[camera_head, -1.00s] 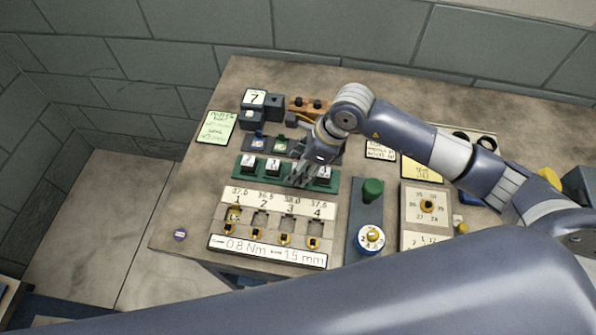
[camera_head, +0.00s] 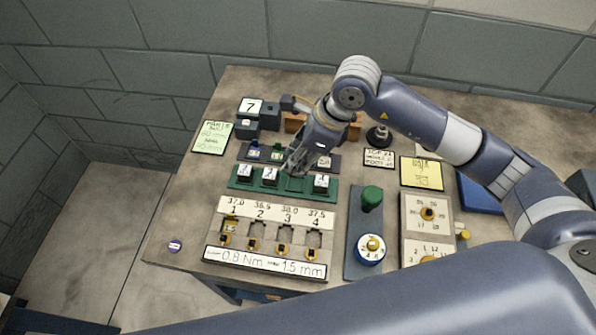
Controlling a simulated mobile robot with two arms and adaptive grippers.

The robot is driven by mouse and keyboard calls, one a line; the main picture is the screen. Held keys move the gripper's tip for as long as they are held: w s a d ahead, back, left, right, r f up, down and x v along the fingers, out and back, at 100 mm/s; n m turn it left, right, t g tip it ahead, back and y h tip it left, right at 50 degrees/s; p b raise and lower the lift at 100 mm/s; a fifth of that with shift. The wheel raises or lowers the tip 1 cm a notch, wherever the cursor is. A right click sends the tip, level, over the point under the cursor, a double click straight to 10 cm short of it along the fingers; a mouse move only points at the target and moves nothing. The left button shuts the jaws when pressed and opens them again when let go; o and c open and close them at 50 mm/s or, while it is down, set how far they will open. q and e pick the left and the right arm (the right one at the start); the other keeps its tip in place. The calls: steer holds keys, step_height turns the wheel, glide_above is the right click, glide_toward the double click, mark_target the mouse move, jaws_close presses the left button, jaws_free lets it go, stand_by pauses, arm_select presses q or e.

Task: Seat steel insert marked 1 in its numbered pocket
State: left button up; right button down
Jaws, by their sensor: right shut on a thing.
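My right gripper (camera_head: 297,164) is shut, pointing down at the back edge of the green rack (camera_head: 237,183). It appears to hold a steel insert, mostly hidden by the fingers. Three inserts with white numbered tops stand in the rack: a left one (camera_head: 245,171), a second one (camera_head: 270,175) and a right one (camera_head: 322,182). Their numbers are too small to read surely. The place below the gripper looks empty. In front lies the white pocket block (camera_head: 277,211), with pockets numbered 1 to 4. Pocket 1 (camera_head: 231,226) shows something yellowish inside. My left gripper is out of view.
A dark tray (camera_head: 330,148) with small parts lies behind the rack. A black block marked 7 (camera_head: 250,106) stands at the back left. Right of the pocket block is a panel with a green knob (camera_head: 371,198) and a numbered dial (camera_head: 371,246). A purple disc (camera_head: 174,246) lies at the left.

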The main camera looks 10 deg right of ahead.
step_height(320, 180, up, 4)
steer(key=shift+f, duration=0.2)
steer(key=shift+r, duration=1.6)
